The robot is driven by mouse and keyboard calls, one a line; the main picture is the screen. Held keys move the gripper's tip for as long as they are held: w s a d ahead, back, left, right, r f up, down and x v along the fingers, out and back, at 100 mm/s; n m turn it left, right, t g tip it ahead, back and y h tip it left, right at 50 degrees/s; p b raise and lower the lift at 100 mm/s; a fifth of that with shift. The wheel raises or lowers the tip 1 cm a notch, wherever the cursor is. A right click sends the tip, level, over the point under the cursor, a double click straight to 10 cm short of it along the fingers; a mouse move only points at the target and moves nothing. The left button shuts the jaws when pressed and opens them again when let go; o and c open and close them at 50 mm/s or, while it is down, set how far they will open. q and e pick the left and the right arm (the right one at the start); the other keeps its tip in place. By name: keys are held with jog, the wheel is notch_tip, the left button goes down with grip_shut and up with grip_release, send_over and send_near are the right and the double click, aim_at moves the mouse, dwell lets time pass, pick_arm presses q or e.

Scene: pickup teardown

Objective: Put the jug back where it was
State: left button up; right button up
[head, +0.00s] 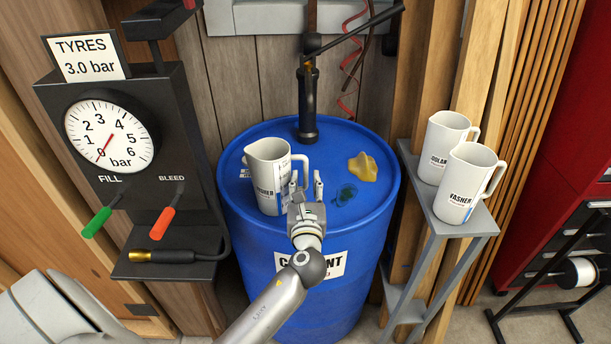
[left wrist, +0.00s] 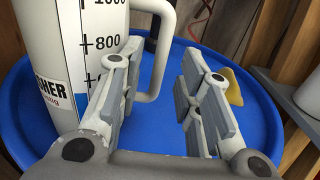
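A white jug (head: 268,178) with a label ending in "ASHER" stands upright on the blue drum (head: 228,190), left of centre. Its handle (head: 306,168) faces right. In the left wrist view the jug (left wrist: 55,50) shows a volume scale, and its handle (left wrist: 166,50) lies beyond my left fingers. My left gripper (head: 307,185) is open, with its fingertips near the handle; I cannot tell whether they touch it. Between the fingers (left wrist: 160,90) there is a gap with nothing clearly gripped. My right gripper is not in view.
Two white jugs, a rear one (head: 440,150) and a front one (head: 466,186), stand on a grey shelf (head: 478,222) at right. A yellow patch (head: 363,168) lies on the drum top. A tyre gauge panel (head: 110,140) stands left.

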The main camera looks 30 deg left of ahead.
pick_arm(q)
jog(key=v, duration=0.7)
jog(key=shift+s+d+b, duration=0.2)
jog(key=shift+s+b, duration=0.15)
jog(key=shift+b, duration=0.1)
